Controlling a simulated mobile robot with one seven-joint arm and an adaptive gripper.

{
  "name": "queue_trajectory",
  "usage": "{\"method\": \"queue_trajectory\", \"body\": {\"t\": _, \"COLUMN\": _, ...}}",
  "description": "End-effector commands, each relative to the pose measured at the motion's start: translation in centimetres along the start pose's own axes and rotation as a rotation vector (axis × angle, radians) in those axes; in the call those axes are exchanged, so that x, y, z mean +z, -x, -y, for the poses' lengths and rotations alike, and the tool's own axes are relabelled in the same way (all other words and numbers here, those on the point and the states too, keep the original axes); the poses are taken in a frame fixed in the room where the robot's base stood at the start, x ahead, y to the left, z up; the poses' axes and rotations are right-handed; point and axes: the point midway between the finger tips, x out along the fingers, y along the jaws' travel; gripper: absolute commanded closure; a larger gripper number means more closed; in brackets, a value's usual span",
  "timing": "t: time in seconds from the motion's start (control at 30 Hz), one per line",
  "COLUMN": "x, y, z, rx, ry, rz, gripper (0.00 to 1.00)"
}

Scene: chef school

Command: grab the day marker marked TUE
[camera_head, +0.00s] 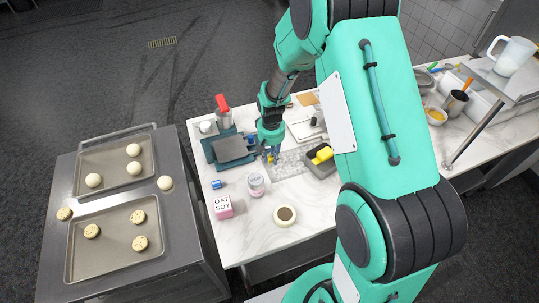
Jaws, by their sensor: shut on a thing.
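My gripper (271,156) is low over the marble worktop, its fingers pointing down. It is shut on a small yellow piece (271,160) that shows between the fingertips. The piece is too small for me to read any lettering, so I cannot tell whether it is marked TUE. A small blue piece (216,184) lies on the worktop to the left of the gripper. I cannot read any marking on it either.
The worktop's front right is clear.

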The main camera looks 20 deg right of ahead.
Motion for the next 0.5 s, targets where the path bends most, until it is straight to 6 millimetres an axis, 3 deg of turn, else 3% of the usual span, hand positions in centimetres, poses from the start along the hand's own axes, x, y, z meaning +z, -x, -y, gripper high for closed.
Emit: {"method": "queue_trajectory", "body": {"t": 0.5, "x": 9.6, "y": 1.1, "z": 0.0, "rx": 0.0, "ry": 0.0, "rz": -0.003, "gripper": 0.94}}
